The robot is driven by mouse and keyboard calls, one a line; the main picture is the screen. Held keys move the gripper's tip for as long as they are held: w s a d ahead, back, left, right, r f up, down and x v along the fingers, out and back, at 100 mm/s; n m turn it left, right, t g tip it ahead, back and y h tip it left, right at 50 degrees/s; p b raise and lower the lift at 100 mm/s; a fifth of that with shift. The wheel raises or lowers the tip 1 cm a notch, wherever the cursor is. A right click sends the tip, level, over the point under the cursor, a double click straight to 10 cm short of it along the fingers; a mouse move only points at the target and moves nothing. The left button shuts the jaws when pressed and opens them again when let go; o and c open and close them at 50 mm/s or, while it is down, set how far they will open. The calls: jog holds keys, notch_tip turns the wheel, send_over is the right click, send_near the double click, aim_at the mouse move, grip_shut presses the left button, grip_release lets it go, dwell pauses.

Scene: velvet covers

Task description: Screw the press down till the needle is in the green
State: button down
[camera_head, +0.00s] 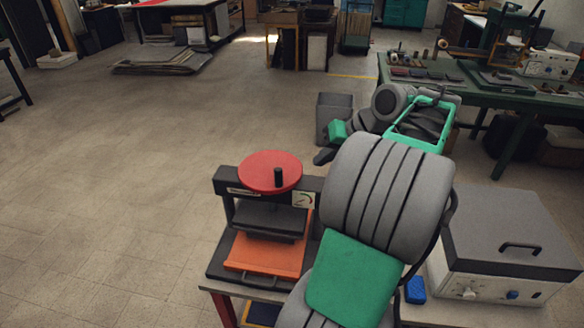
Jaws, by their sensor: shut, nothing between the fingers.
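The press (228,205) stands on the bench at the lower middle, with a dark frame. My gripper (323,157) is shut and empty, behind and right of the wheel, apart from the knob.
My arm fills the lower middle and right, hiding the bench beside the press. A grey-topped box with dials (512,240) and a small blue object (415,290) stand right. A grey bin (333,112) and green table (455,90) stand behind. The floor left is clear.

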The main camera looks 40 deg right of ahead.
jog(key=w+a+f+p, duration=0.1)
jog(key=w+a+f, duration=0.3)
jog(key=w+f, duration=0.2)
jog(key=shift+w, duration=0.45)
jog(key=shift+a, duration=0.1)
